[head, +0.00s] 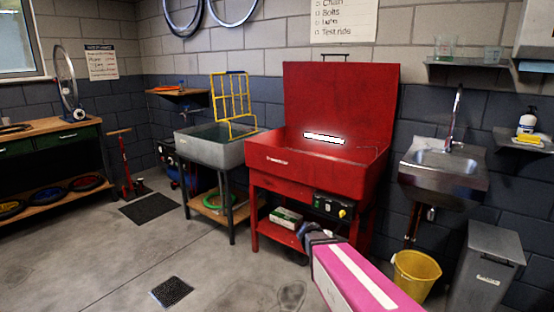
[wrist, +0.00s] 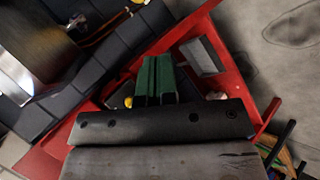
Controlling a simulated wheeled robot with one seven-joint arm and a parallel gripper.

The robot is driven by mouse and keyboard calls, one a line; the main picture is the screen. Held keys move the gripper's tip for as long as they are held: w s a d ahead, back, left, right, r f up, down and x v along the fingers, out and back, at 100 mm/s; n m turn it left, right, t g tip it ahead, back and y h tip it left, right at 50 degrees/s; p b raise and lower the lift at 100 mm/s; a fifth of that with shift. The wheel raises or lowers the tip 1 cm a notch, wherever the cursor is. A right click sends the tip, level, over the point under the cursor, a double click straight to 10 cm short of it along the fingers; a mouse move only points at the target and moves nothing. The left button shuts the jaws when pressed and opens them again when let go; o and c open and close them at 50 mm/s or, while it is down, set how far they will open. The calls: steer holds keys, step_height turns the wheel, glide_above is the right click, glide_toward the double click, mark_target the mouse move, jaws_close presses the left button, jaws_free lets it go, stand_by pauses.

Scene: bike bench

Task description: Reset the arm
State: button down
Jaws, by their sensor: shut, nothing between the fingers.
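My arm (head: 355,280) is pink with a white stripe and reaches up from the bottom edge of the head view. My gripper (head: 308,230), dark and small there, is in front of the lower part of the red parts washer (head: 320,165). In the wrist view my gripper's dark green fingers (wrist: 157,62) lie together side by side, shut, with nothing seen between them. The washer's red frame lies beyond them, tilted in that view. I cannot tell the exact gap between my gripper and the washer.
A grey wash tub (head: 212,150) with a yellow rack stands left of the washer. A steel sink (head: 445,170), a yellow bucket (head: 415,270) and a grey bin (head: 487,270) are at right. A wooden bench (head: 50,125) is far left. The floor (head: 120,255) at left is mostly clear.

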steer(key=s+a+m+g+y, duration=0.2)
steer(key=s+y, duration=0.6)
steer(key=s, duration=0.4)
steer(key=shift+a+f+m+g+y, duration=0.4)
steer(key=shift+a+g, duration=0.5)
steer(key=shift+a, duration=0.25)
